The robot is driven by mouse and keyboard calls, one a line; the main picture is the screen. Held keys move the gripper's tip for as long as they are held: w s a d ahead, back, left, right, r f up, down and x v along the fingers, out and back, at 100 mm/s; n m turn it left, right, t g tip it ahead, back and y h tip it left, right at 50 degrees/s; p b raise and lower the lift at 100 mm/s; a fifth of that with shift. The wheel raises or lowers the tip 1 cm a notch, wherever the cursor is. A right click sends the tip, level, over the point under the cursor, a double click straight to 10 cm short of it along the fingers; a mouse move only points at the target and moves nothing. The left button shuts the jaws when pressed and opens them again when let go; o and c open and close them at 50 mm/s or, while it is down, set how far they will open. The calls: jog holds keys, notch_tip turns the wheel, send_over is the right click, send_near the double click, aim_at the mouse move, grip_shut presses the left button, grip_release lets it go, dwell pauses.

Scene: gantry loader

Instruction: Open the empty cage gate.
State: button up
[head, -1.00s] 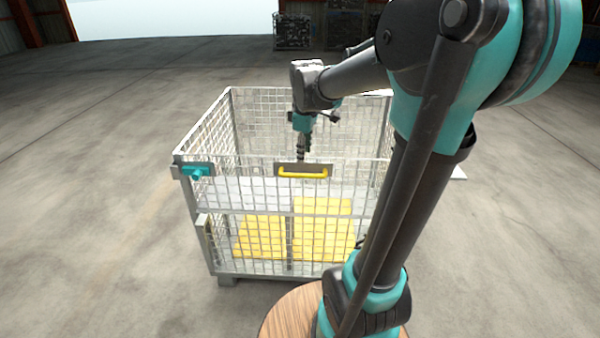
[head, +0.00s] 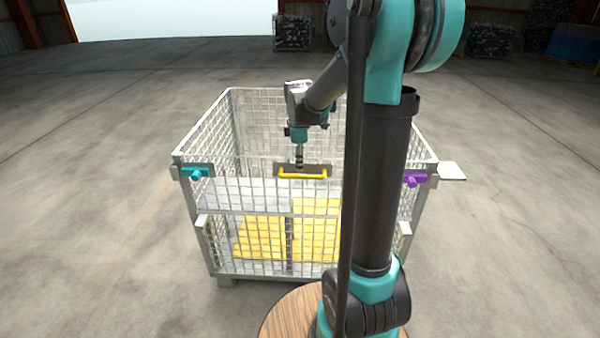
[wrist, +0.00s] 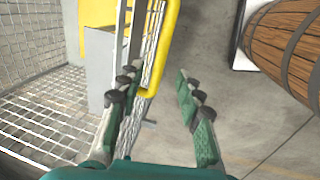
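The wire mesh cage (head: 232,130) stands in front of me. Its upper front gate (head: 262,188) stands upright, level with the front frame. A yellow handle (head: 303,175) on a dark plate sits at the gate's top middle; it also shows in the wrist view (wrist: 160,45). A teal latch (head: 197,172) is at the left front corner and a purple latch (head: 413,180) at the right. My gripper (head: 299,160) is at the handle. In the wrist view my gripper (wrist: 155,73) is open, with the handle's bar between its fingers, nearer the left one. Contact is unclear.
Yellow flat pieces (head: 262,238) show through the lower mesh, at the cage bottom. A round wooden top (head: 285,312) is near my base, and a wooden barrel shape (wrist: 290,45) shows in the wrist view. Open concrete floor surrounds the cage. Dark bins (head: 293,32) stand far back.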

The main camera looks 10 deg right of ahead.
aim_at(300, 175)
jog(key=f, duration=0.4)
jog(key=w+f, duration=0.1)
jog(key=shift+d+f, duration=0.15)
jog(key=shift+f, duration=0.25)
grip_shut()
